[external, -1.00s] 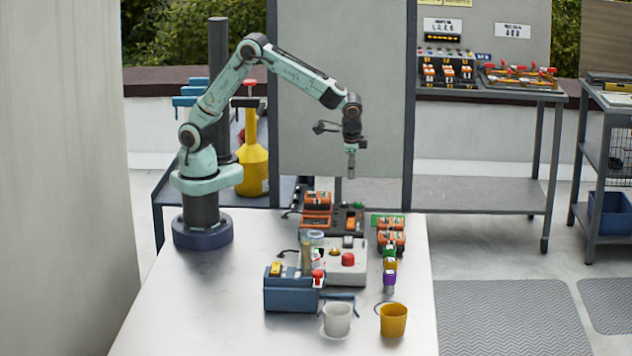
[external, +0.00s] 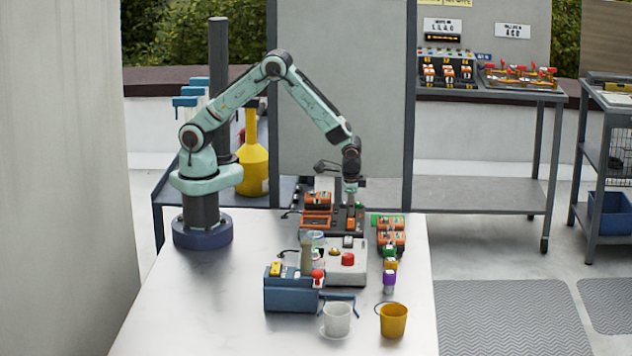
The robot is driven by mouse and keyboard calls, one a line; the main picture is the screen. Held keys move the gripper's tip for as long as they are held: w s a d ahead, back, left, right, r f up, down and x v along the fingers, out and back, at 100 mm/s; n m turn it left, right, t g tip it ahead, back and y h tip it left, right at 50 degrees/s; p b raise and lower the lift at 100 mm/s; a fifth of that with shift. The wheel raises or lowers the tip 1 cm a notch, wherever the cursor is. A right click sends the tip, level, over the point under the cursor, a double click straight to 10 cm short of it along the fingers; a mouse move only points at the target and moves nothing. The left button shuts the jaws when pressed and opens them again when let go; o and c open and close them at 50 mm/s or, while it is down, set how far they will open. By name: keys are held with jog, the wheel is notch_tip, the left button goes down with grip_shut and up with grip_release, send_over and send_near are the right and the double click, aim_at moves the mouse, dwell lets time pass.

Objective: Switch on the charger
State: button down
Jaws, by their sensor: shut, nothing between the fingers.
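The charger (external: 334,229) looks like a dark unit at the back of the table, with orange-and-black battery packs (external: 318,199) on its left side. A small orange part (external: 351,223), possibly its switch, is on its right side. My gripper (external: 351,206) is shut and empty, pointing down at the right side of the charger, just above or at the orange part. I cannot tell whether the fingertips touch it. The gripper hides part of the charger's back right.
A grey box with a red button (external: 347,259) stands in front of the charger. More orange packs (external: 391,240) stand to the right. A blue box (external: 291,293), white cup (external: 336,318) and yellow bucket (external: 393,320) are nearer. The table's left side is clear.

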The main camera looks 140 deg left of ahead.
jog(key=shift+x, duration=0.9)
jog(key=shift+s+a+f, duration=0.15)
jog(key=shift+s+f, duration=0.05)
jog(key=shift+w, duration=0.1)
jog(key=shift+w+d+r, duration=0.2)
jog(key=shift+w+d, duration=0.35)
jog(key=shift+d, duration=0.05)
